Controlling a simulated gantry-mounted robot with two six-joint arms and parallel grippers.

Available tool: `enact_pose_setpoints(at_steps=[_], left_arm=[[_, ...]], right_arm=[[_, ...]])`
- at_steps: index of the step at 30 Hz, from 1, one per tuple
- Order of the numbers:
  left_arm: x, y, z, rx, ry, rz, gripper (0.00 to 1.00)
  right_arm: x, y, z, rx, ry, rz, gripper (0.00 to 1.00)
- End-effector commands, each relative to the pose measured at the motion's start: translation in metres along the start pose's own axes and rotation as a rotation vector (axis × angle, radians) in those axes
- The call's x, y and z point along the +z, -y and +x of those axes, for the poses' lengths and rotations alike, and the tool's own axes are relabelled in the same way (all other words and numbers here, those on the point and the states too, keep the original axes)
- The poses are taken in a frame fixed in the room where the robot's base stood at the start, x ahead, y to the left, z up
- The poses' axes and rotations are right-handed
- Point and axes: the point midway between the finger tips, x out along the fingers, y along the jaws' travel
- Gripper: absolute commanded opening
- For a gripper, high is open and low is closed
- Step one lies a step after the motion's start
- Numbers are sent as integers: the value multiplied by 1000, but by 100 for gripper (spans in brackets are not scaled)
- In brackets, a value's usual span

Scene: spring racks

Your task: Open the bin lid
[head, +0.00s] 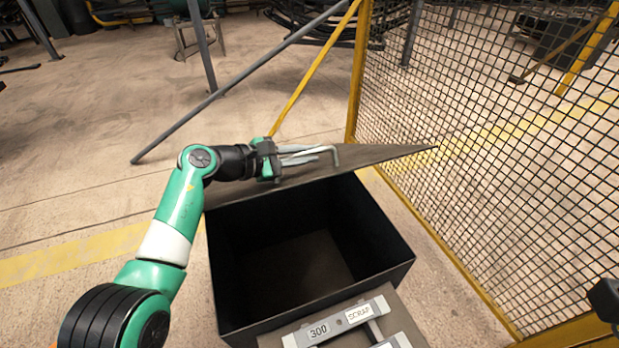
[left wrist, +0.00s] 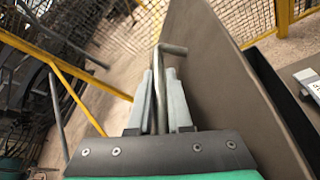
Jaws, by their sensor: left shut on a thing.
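The black bin (head: 228,290) stands open in the head view, with its dark inside showing and nothing seen in it. Its grey-brown lid (head: 385,153) is raised and leans back along the bin's far edge. The lid also fills the right half of the left wrist view (left wrist: 210,70). My left gripper (head: 318,155) is at the lid's raised side, shut on a bent metal rod handle (left wrist: 172,49). The rod's bent end sticks out past the fingertips. The fingers partly hide where the rod joins the lid. My right gripper cannot be made out.
A yellow-framed mesh fence (head: 480,130) stands close on the right. A panel with labels "300" and "SCRAP" (head: 340,318) sits at the bin's near edge. A grey slanted bar (head: 240,80) and a yellow brace (head: 310,75) lie behind. A dark part (head: 605,298) shows at the right edge.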

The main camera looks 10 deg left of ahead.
Motion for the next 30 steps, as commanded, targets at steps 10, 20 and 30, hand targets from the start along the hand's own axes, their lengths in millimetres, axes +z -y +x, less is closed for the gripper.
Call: enact_pose_setpoints(at_steps=[10,20,30], left_arm=[[4,-9,-4,4,-1,0,0],[5,-9,-4,4,2,1,41],[4,-8,-4,2,1,0,47]], right_arm=[[3,0,-3,0,-1,0,50],[3,0,-3,0,-1,0,50],[2,0,-2,0,0,0,50]])
